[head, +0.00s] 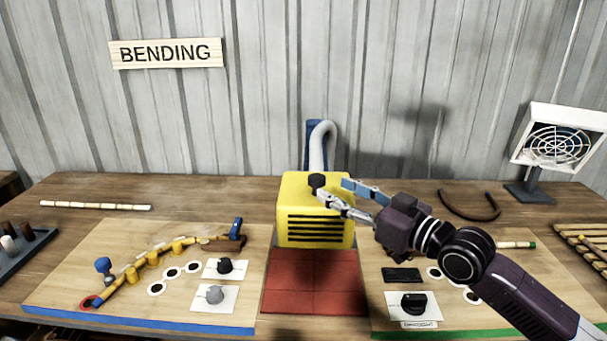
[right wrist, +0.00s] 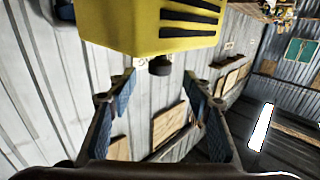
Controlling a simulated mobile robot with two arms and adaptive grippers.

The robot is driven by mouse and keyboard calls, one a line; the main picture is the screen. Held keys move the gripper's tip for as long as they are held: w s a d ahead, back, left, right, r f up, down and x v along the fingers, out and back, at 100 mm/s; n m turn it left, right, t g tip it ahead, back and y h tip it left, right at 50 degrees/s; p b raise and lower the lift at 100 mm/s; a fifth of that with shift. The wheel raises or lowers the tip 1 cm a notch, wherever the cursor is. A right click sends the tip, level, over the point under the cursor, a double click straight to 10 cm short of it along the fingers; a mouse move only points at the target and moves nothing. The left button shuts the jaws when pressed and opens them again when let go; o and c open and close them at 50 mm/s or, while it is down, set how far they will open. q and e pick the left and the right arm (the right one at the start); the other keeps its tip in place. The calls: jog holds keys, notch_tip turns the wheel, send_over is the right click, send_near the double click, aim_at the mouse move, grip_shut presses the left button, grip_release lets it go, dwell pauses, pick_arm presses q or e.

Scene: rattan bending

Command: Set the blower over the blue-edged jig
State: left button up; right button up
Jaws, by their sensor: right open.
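The yellow blower (head: 300,228) stands at the back of the red tiled pad (head: 313,285), with a black knob (head: 316,181) on top and a pale bent hose (head: 325,135) behind. My right gripper (head: 334,190) is open at the knob. In the right wrist view the knob (right wrist: 160,66) appears between the open fingertips (right wrist: 158,85); I cannot tell whether they touch it. The blue-edged jig (head: 140,318) is a wooden board left of the pad, bearing yellow pegs and a curved rattan piece (head: 130,275). My left gripper is not in view.
Black (head: 225,266) and grey (head: 215,294) dials sit on the jig board. A green-edged board (head: 510,262) lies right, partly behind my right arm. A white caged fan (head: 556,140) stands at back right. A straight cane (head: 95,206) lies at back left.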

aim_at(323, 183)
jog(key=shift+p+x, duration=0.35)
jog(key=shift+x, duration=0.7)
jog(key=shift+w+a+r, duration=0.15)
jog(key=shift+r, duration=0.2)
jog(key=x, duration=0.2)
jog(key=p+x, duration=0.1)
jog(key=x, duration=0.1)
jog(key=shift+a+f, duration=0.15)
jog(key=shift+f, duration=0.1)
jog(key=shift+w+a, duration=0.1)
jog(key=shift+w, duration=0.15)
jog(key=shift+s, duration=0.15)
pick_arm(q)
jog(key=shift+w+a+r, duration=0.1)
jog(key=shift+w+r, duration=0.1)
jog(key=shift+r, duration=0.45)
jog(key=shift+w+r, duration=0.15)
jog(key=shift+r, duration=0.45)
pick_arm(e)
grip_shut()
